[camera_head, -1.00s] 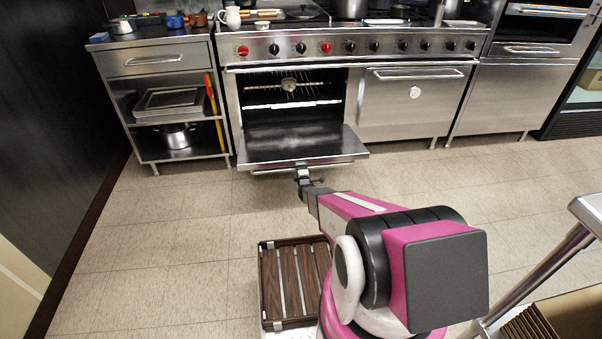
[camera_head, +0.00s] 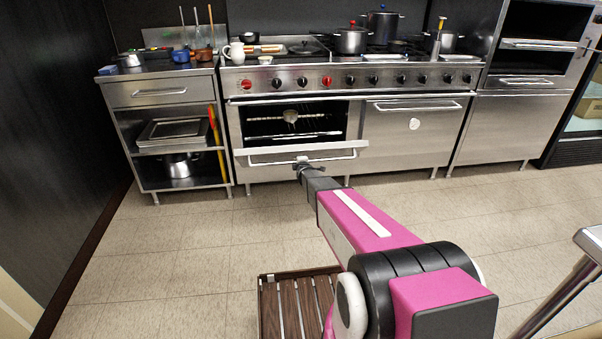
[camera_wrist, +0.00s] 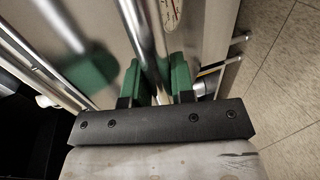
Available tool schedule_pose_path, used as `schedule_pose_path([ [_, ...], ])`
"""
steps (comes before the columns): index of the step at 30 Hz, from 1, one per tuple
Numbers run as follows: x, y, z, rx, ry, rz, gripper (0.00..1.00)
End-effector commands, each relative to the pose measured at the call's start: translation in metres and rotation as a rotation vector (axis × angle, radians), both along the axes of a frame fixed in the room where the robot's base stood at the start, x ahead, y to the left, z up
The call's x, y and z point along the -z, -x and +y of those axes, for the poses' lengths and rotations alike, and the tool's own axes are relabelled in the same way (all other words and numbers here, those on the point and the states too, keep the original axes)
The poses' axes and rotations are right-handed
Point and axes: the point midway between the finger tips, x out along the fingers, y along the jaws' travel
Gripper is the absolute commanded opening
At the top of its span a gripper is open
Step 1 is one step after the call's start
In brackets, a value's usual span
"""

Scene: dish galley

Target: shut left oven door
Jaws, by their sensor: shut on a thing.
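The left oven door (camera_head: 270,172) is partly open, tilted up, with its top edge away from the stove front. The oven cavity (camera_head: 280,122) shows above it, with wire racks inside. The fingertips' contact is partly hidden by the bar and the dark gripper body.
The right oven door (camera_head: 412,130) is shut. A steel shelf unit (camera_head: 165,97) stands left of the stove, with pots. A brown slatted crate (camera_head: 290,300) is on the floor near my base. A metal rail (camera_head: 560,290) stands at right. The tiled floor between is clear.

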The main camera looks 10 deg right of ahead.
Motion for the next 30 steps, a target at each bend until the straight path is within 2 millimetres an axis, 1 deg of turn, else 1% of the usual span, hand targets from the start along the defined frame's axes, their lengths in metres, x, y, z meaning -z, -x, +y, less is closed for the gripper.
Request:
schedule_pose_path([
  [1,-0.007,-0.006,0.0,-0.003,-0.001,0.013,0.0],
  [3,-0.015,-0.011,0.001,-0.008,-0.002,0.037,0.0],
  [10,-0.035,-0.029,0.004,-0.015,-0.004,0.12,0.0],
  [20,-0.065,-0.061,0.0,0.003,0.001,0.238,0.0],
  [26,-0.087,-0.09,0.001,0.0,-0.001,0.333,0.0],
  [30,-0.104,-0.118,0.001,-0.001,-0.002,0.415,0.0],
])
